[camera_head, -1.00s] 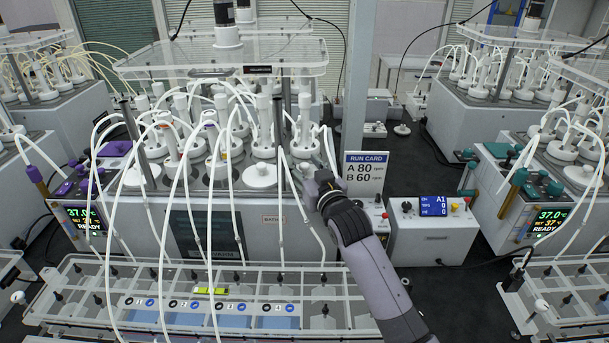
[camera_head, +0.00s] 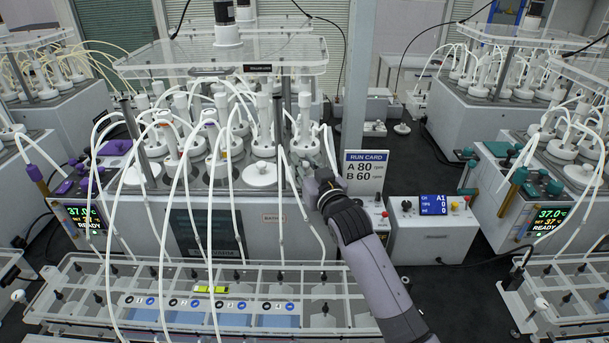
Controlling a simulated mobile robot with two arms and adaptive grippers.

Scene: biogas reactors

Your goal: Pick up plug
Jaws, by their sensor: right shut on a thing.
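My right gripper (camera_head: 314,168) is over the right end of the central reactor bath (camera_head: 230,238), beside the white tubes and left of the run card. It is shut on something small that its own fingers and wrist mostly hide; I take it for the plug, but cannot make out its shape. White bottles with tubes (camera_head: 263,130) stand in the bath just left of the gripper. A white round lid (camera_head: 260,174) lies on the bath top left of the gripper. My left gripper is not in view.
A run card (camera_head: 363,172) stands right of my wrist. A control box (camera_head: 432,228) with a blue screen is right of my forearm. A clear rack (camera_head: 330,292) with a yellow-green item (camera_head: 210,289) lies in front. Tubes loop down over the bath front.

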